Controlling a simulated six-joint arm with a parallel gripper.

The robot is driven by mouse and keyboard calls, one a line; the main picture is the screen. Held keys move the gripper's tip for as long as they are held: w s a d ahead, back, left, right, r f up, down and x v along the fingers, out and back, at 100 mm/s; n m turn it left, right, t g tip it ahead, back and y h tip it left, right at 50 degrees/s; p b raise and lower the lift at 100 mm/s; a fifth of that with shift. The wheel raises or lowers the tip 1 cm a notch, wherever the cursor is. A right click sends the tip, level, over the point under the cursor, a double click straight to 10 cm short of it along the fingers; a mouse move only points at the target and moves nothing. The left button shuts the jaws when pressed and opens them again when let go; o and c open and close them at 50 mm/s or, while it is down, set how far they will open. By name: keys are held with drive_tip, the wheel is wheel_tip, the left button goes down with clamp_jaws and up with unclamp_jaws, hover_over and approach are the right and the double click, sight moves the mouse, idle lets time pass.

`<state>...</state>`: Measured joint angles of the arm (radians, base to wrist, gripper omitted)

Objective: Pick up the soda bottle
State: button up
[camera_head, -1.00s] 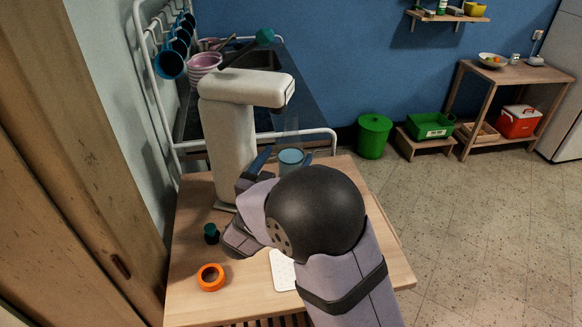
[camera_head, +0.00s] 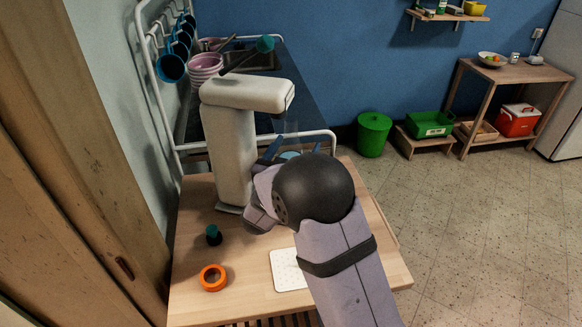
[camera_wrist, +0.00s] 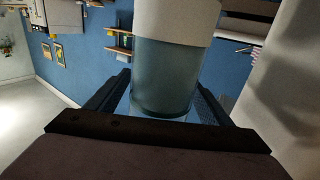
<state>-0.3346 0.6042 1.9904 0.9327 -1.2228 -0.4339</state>
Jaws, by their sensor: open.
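The soda bottle (camera_wrist: 165,75) is a translucent blue-green cylinder in the wrist view, its top running into a white part above. My gripper (camera_wrist: 160,105) is open, with one dark finger on each side of the bottle. I cannot tell whether either finger touches it. In the head view, a light blue part of the bottle (camera_head: 288,155) shows beyond my wrist, and my arm hides much of the rest. My gripper (camera_head: 293,151) is around it there. The white soda machine (camera_head: 230,150) stands upright just left, its head reaching over the bottle.
On the wooden table (camera_head: 190,262) are an orange ring (camera_head: 212,278), a small dark item with a green top (camera_head: 213,235) and a white perforated tray (camera_head: 287,270). A white rail (camera_head: 322,133) runs behind.

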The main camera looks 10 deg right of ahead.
drive_tip(key=shift+c, duration=0.7)
drive_tip(key=shift+r, duration=0.1)
drive_tip(key=c, duration=1.2)
drive_tip(key=shift+r, duration=0.1)
